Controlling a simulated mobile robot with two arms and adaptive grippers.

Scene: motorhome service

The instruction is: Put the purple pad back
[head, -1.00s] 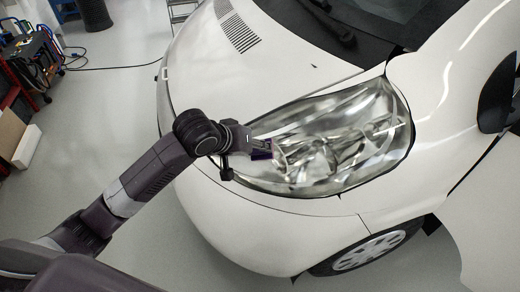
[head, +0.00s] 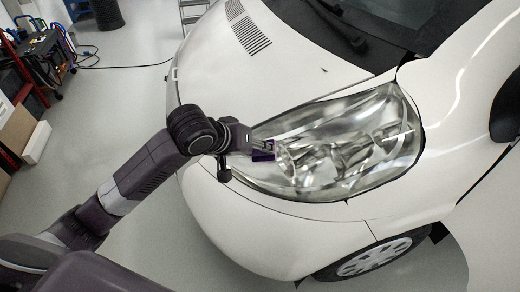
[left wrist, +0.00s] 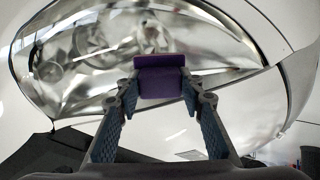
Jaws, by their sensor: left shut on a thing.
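The purple pad (left wrist: 160,82) is a small block with a flat plate on its far side. My left gripper (head: 262,150) is shut on it, with one finger on each side in the left wrist view. The pad also shows in the head view (head: 263,156), at the left end of the headlight (head: 345,145) of the white vehicle. The pad is in front of the lens in both views; I cannot tell whether it touches the lens. My right gripper is not in view.
The white vehicle's bumper (head: 255,225) curves below the headlight, with a front wheel (head: 372,258) at the lower right. A red cart with tools (head: 40,60) stands at the upper left. The grey floor between the cart and vehicle is mostly clear.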

